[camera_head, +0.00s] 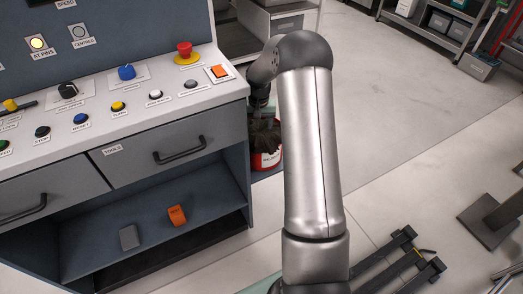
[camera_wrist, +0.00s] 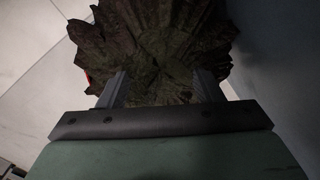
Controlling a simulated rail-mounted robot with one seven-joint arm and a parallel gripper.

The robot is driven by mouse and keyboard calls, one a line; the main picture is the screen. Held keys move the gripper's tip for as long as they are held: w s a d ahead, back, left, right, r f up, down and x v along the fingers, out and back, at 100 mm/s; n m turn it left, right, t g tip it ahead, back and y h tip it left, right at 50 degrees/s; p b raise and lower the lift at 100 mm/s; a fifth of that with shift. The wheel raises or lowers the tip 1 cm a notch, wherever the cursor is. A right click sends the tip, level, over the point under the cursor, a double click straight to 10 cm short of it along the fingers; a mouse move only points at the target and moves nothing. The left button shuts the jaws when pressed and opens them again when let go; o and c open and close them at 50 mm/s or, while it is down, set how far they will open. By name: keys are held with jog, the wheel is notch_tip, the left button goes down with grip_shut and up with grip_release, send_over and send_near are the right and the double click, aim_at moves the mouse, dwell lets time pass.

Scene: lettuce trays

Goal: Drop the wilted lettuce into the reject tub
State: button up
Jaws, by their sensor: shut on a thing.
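The wilted lettuce (camera_wrist: 150,40) is a dark, brownish-green leafy head filling the upper middle of the wrist view. My gripper (camera_wrist: 160,84) is shut on it, with one finger on each side of its base. In the head view the lettuce (camera_head: 263,134) shows as a dark clump just beyond the console's right corner, partly hidden by my arm. The red reject tub (camera_head: 270,161) with a white label stands on the floor beside the console. The lettuce appears over the tub's opening, overlapping its upper part; its exact height above the rim is hard to tell.
A control console (camera_head: 120,110) with buttons, drawers and an open lower shelf stands at the left, close to the tub. A grey shelf rack (camera_head: 440,35) is at the back right. Dark metal bars (camera_head: 400,265) lie low at the front right. The middle floor is clear.

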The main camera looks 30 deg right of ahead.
jog(key=o, duration=1.2)
notch_tip(320, 180, up, 17)
jog(key=p, duration=0.2)
jog(key=shift+r+p, duration=0.15)
jog(key=shift+p, duration=0.15)
